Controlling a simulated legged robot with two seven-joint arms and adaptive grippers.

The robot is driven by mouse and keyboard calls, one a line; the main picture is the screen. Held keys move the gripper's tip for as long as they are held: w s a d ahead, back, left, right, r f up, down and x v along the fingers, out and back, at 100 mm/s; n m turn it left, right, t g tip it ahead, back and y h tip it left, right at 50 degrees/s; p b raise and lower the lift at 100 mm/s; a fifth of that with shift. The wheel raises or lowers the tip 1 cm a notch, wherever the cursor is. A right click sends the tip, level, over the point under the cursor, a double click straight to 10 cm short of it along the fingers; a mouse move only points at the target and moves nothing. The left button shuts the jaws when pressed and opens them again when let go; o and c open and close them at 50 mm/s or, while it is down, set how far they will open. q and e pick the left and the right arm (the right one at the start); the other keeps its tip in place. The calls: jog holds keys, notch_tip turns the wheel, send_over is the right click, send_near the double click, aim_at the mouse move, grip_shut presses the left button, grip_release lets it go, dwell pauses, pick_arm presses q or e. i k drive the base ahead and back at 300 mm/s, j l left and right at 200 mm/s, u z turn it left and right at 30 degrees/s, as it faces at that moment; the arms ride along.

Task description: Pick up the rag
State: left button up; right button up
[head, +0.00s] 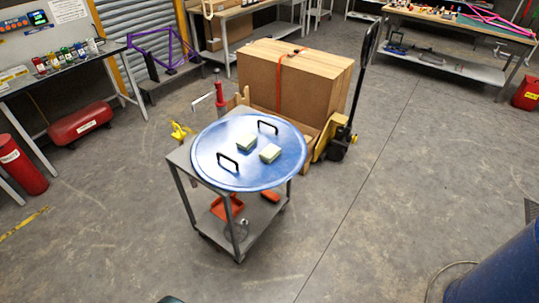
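Neither of my grippers can be made out in the head view.
A strapped cardboard box (255,80) on a pallet truck stands behind the cart. A yellow tool (179,131) is at the cart's left edge. Red items (228,207) are on its lower shelf. A blue drum (505,270) stands at bottom right. Floor in front is clear.

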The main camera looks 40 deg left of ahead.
aim_at(271, 153)
jog(key=u, duration=0.4)
jog(key=i+l+u, duration=0.1)
jog(key=i+u, duration=0.15)
jog(key=u, duration=0.15)
jog(key=i+l+u, duration=0.2)
jog(key=u, duration=0.2)
jog(key=i+l+u, duration=0.25)
jog(key=u, duration=0.15)
